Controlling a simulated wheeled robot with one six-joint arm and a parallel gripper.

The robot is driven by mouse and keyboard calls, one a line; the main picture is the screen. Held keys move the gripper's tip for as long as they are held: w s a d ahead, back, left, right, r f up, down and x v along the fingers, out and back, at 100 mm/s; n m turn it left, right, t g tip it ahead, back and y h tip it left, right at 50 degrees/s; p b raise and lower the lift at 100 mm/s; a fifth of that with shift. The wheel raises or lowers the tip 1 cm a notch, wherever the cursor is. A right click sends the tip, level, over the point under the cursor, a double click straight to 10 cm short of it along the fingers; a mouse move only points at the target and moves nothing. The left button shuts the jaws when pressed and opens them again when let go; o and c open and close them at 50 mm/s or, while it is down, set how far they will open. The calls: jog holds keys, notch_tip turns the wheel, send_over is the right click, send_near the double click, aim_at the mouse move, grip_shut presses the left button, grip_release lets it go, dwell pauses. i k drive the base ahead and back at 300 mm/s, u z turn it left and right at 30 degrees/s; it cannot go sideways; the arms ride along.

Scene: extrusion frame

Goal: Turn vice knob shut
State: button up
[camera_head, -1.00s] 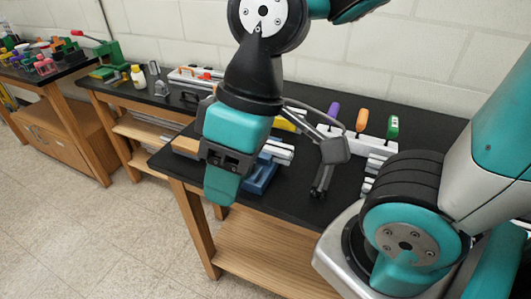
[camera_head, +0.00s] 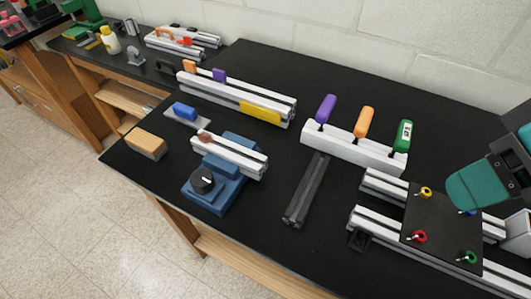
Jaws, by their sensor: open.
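The blue vice (camera_head: 236,189) stands near the front edge of the black bench, left of centre. Its black round knob (camera_head: 203,180), with a small white mark, is on the near left side. A silver extrusion bar (camera_head: 240,158) with a brownish spot lies across the vice; I cannot tell how tightly the jaws hold it. My gripper (camera_head: 477,188) is at the right edge of the view, partly cut off, over the plate area and far from the vice. It is open, with nothing seen in it.
A dark bar (camera_head: 306,190) lies right of the vice. A white rack (camera_head: 352,148) holds purple, orange and green-handled tools. A black plate (camera_head: 440,228) with coloured knobs sits on rails at right. A wood-and-black block (camera_head: 146,143) and blue-topped brush (camera_head: 185,111) lie left. Bench front is mostly clear.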

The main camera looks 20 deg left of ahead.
aim_at(201, 181)
jog(key=z, duration=0.1)
jog(key=k, duration=0.9)
jog(key=u, duration=1.6)
jog(key=i, duration=0.5)
jog(key=z, duration=0.05)
